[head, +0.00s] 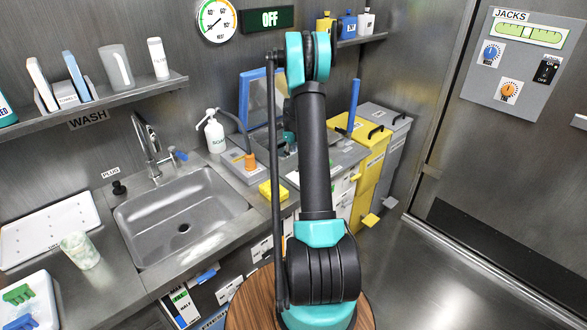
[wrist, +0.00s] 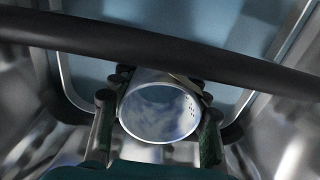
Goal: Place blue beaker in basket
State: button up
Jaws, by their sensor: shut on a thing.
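In the wrist view, my gripper (wrist: 158,109) has a finger on each side of a round, open-mouthed beaker (wrist: 160,126) and is shut on it. The beaker has a pale rim and a mottled blue-white inside, and its mouth faces the camera. In the head view, a small part of my gripper (head: 290,137) shows behind my arm, above the back counter by a blue-framed panel (head: 247,103). The beaker is hidden there. I cannot make out a basket for certain in either view.
A dark curved bar (wrist: 70,34) crosses close to the wrist camera. A sink (head: 160,218), a pale marbled cup (head: 82,251) and a white drying board (head: 48,229) are at left. A yellow bin (head: 372,160) stands right of my arm; the floor at right is clear.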

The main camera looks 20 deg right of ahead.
jog(key=shift+f, duration=2.5)
jog(key=shift+f, duration=0.15)
jog(key=o, duration=1.1)
notch_tip(320, 180, up, 12)
jog(key=shift+r, duration=0.15)
